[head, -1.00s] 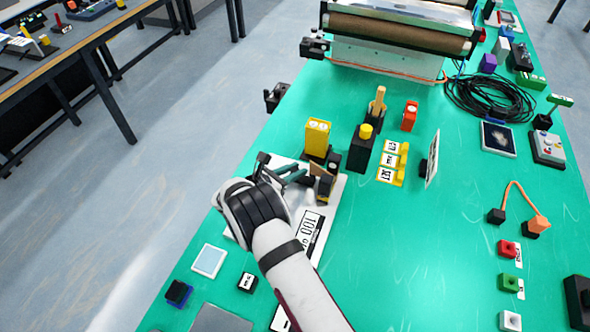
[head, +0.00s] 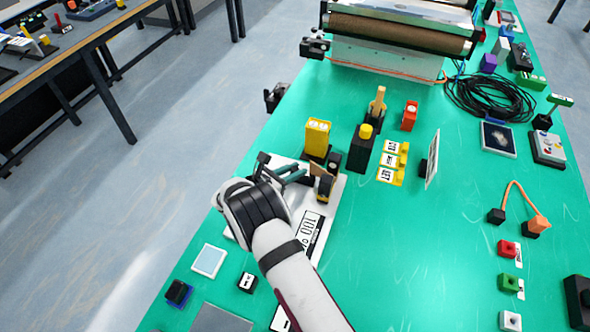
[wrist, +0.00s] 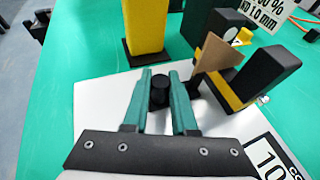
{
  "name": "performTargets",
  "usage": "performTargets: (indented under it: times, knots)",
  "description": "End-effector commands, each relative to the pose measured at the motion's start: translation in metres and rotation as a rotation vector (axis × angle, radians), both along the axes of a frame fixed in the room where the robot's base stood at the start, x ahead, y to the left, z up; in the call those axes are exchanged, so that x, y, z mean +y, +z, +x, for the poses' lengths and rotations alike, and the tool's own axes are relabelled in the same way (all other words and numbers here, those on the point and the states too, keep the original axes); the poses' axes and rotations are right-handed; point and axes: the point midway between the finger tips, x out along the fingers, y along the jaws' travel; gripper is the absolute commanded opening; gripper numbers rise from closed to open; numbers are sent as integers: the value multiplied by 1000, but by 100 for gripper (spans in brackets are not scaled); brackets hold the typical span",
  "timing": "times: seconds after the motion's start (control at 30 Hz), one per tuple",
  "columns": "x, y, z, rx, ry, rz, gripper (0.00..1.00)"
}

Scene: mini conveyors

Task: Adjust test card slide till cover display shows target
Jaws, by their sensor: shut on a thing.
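My gripper (head: 297,172) is closed around a small black knob (wrist: 159,92) on a white base plate (wrist: 100,95). A tan card (wrist: 212,55) stands just right of the fingers, beside a black-and-yellow fork-shaped block (wrist: 255,78). In the head view the card (head: 318,168) is small and partly hidden. A display label reading "100" (head: 309,228) lies on the plate, partly covered by my arm; in the wrist view the label (wrist: 268,160) is cut off. An upright white sign (head: 432,160) is edge-on in the head view; its wrist-view text (wrist: 262,12) ends "ND 1.0 mm".
A tall yellow block (head: 317,138) stands just behind the fingers. A black block with a yellow knob (head: 363,145) and yellow tags (head: 391,163) are to the right. A roller conveyor (head: 400,35) stands at the back.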

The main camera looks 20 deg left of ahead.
Motion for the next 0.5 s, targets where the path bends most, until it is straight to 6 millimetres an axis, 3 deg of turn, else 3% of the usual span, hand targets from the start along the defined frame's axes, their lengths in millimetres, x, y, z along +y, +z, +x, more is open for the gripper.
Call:
performTargets:
  times: [0.2, 0.5]
  knots:
    - [0, 0, -1, 0, -5, 0, 0]
    - [25, 0, -1, 0, -3, 0, 0]
